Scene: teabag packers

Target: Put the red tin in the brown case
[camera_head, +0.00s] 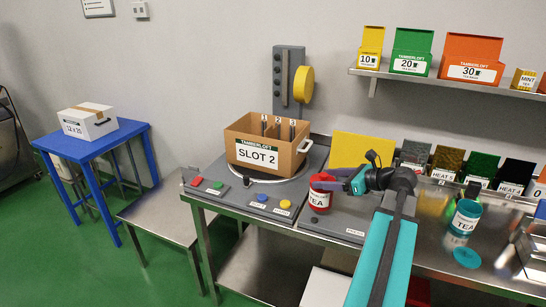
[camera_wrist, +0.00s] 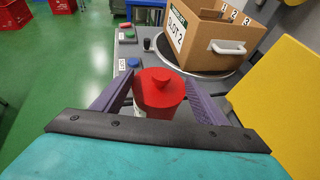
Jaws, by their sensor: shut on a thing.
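The red tin (camera_head: 320,193) has a red knobbed lid and a white TEA label, and stands upright between my gripper's fingers. In the wrist view the red tin (camera_wrist: 158,92) is centred between two purple fingers. My gripper (camera_head: 333,181) is shut on it, at the front of the grey station; whether the tin's base touches the surface, I cannot tell. The brown case (camera_head: 268,148) is an open carton labelled SLOT 2, behind and left of the tin, on a round turntable. It has dividers numbered 1, 2 and 3. In the wrist view the brown case (camera_wrist: 200,45) is at upper right.
A control panel (camera_head: 246,198) with coloured buttons lies before the case. A yellow panel (camera_head: 361,148) stands behind my gripper. A teal TEA tin (camera_head: 465,218) stands open at right, its lid (camera_head: 467,258) beside it. A blue table (camera_head: 62,142) holds a white box.

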